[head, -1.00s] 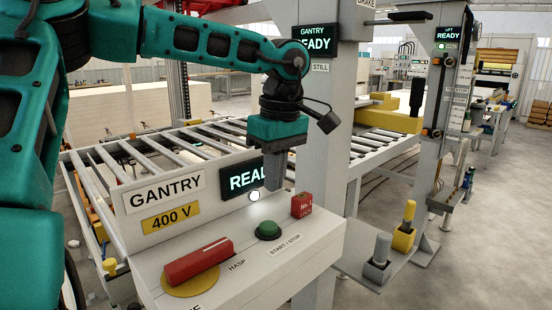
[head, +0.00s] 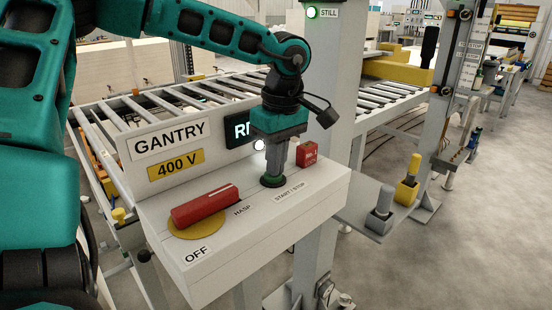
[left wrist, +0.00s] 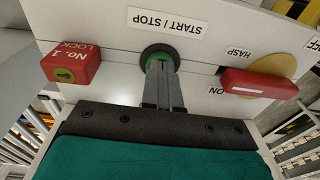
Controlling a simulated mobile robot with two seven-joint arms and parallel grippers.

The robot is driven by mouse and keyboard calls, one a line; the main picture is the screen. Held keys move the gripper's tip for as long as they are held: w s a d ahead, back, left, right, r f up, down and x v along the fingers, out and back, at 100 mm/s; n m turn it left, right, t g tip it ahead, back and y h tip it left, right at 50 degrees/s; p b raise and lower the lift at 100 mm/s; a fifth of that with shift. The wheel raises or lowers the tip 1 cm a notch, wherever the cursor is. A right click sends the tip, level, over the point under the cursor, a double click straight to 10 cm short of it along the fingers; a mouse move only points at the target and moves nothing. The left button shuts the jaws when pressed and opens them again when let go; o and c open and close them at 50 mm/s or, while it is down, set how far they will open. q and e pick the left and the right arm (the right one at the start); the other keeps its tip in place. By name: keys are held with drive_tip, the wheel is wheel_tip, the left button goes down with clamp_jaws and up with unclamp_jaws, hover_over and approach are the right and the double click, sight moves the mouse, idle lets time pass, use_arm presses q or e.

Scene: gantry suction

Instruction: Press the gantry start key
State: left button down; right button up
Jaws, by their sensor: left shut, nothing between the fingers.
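The gantry start key is a round green button (head: 272,181) in a dark ring, by the START / STOP label on the white control box (head: 300,208). My left gripper (head: 272,174) is shut and empty, pointing down with its fingertips on or just above the button. In the left wrist view the closed fingers (left wrist: 160,75) overlap the green button (left wrist: 158,53) and hide part of it. I cannot tell whether the button is pushed in. The display (head: 238,130) behind is partly hidden by my gripper. My right gripper is not in view.
A red rotary handle (head: 205,206) on a yellow disc sits left of the button, near the HASP label. A red lock (head: 307,153) sits to the right, close to my gripper. A grey post (head: 335,100) rises behind the box. A roller conveyor (head: 215,95) lies behind.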

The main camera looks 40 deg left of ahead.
use_arm(q)
drive_tip(key=shift+s+f+b, duration=0.1)
drive_tip(key=shift+f+b, duration=0.6)
drive_tip(key=shift+f, duration=0.25)
drive_tip(key=shift+s, duration=0.15)
drive_tip(key=shift+f, duration=0.15)
drive_tip(key=shift+r+p, duration=0.35)
drive_tip(key=shift+r, duration=0.1)
drive_tip(key=r+p, duration=0.2)
drive_tip(key=r, duration=0.3)
drive_tip(key=shift+w+d+p, duration=0.2)
drive_tip(key=shift+w+p, duration=0.1)
drive_tip(key=shift+p, duration=0.1)
wheel_tip(320, 180, up, 9)
drive_tip(key=shift+w+d, duration=0.2)
drive_tip(key=shift+d, duration=0.2)
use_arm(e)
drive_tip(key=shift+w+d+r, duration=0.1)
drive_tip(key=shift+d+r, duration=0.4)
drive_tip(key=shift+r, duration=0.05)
